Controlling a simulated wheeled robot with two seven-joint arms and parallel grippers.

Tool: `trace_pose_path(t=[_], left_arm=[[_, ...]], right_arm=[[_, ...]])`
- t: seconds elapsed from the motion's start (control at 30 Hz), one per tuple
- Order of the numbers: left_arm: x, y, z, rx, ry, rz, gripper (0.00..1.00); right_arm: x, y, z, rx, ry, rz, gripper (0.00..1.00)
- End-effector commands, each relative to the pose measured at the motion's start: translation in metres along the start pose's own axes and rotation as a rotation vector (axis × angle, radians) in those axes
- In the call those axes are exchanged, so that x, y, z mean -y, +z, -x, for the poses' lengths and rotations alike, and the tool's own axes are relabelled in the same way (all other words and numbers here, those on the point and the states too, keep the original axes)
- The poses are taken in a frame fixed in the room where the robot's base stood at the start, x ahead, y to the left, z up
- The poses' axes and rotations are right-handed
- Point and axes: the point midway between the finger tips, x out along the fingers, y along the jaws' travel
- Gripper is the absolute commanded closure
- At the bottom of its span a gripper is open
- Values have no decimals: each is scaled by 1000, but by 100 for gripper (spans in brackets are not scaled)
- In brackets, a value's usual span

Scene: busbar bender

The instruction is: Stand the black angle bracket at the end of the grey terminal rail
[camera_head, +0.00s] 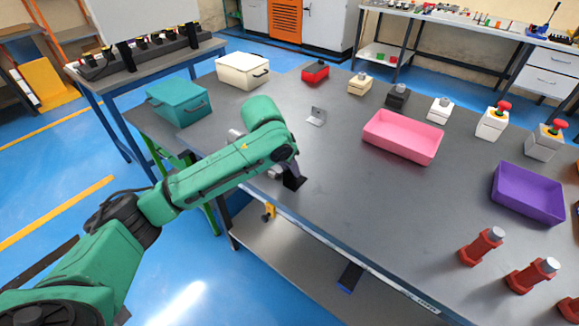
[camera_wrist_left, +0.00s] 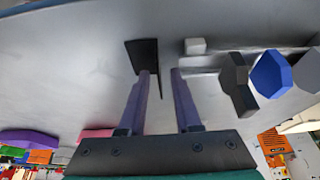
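The black angle bracket (camera_head: 293,183) stands near the front edge of the dark table. My left gripper (camera_head: 291,168) reaches down over it, and the arm hides part of it. In the left wrist view the bracket (camera_wrist_left: 142,55) shows a flat plate and an upright plate. The gripper's two fingers (camera_wrist_left: 160,72) are apart, with the upright plate between them, close to the left finger. The grey terminal rail (camera_wrist_left: 196,46) lies just right of the bracket, with dark grey, blue and light grey blocks along it. In the head view my arm hides most of the rail. My right gripper is out of view.
A grey metal bracket (camera_head: 317,115) lies beyond my gripper. A pink bin (camera_head: 403,137) and a purple bin (camera_head: 528,192) stand to the right, with red-based posts (camera_head: 481,247) at front right. Teal (camera_head: 179,102) and cream (camera_head: 242,70) boxes stand at back left. The table centre is clear.

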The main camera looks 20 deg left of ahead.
Motion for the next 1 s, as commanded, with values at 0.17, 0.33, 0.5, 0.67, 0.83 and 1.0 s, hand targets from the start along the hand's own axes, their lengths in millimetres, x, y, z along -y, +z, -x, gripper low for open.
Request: trace_pose_path(t=[0.17,0.33,0.5,0.67,0.83,1.0], left_arm=[[0,-1,6,0,0,0,67],[0,-2,42,-6,-1,-1,67],[0,-2,89,-5,0,-1,67],[0,-1,117,-1,0,-1,67],[0,-1,123,0,-1,0,67],[0,-1,122,0,0,0,67]], right_arm=[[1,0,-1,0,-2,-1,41],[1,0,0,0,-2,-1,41],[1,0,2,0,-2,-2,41],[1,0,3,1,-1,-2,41],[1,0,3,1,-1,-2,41],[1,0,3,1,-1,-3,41]])
